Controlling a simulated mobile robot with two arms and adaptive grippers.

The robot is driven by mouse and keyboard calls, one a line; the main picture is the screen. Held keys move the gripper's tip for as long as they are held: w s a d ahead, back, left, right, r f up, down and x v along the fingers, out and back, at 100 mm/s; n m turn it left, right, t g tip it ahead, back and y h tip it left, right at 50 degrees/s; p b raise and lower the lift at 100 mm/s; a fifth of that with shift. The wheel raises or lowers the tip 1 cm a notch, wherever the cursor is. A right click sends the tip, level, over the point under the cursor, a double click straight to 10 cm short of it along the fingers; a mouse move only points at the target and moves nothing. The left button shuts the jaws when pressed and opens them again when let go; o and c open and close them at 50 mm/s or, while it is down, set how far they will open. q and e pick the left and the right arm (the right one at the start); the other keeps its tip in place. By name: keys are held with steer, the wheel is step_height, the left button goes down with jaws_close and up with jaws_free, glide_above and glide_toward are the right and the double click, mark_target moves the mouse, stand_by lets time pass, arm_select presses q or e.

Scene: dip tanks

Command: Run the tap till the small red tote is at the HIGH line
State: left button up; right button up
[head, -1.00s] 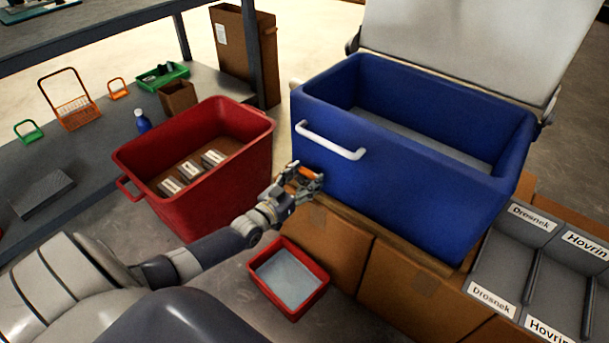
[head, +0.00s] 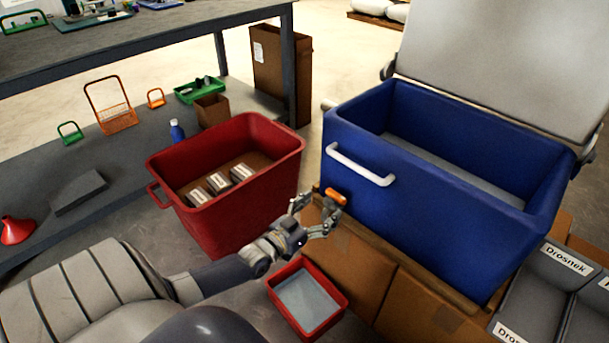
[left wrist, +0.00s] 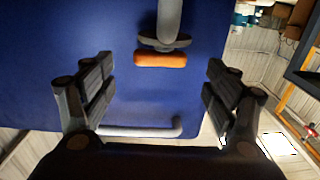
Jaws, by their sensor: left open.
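The small red tote (head: 325,327) stands on the floor below the blue tank (head: 420,215). It holds a pale liquid surface (head: 308,300) a little below its rim. No HIGH line can be made out. The tap's orange handle (head: 337,196) is low on the tank's left side; the left wrist view shows the handle (left wrist: 160,60) beside a grey tap body (left wrist: 170,18). No falling stream can be made out. My left gripper (head: 318,214) is open just short of the handle, which lies ahead between its spread fingers (left wrist: 160,88). My right gripper is out of view.
A large red tote (head: 245,195) with several labelled boxes stands left of the gripper. A white bar handle (head: 360,165) sticks out from the tank. Cardboard boxes (head: 400,300) support the tank. Grey labelled bins (head: 530,300) stand at right. A grey shelf (head: 110,190) runs along the left.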

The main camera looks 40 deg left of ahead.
arm_select(q)
steer(key=s, duration=0.7)
steer(key=shift+a, duration=0.25)
steer(key=shift+s, duration=0.1)
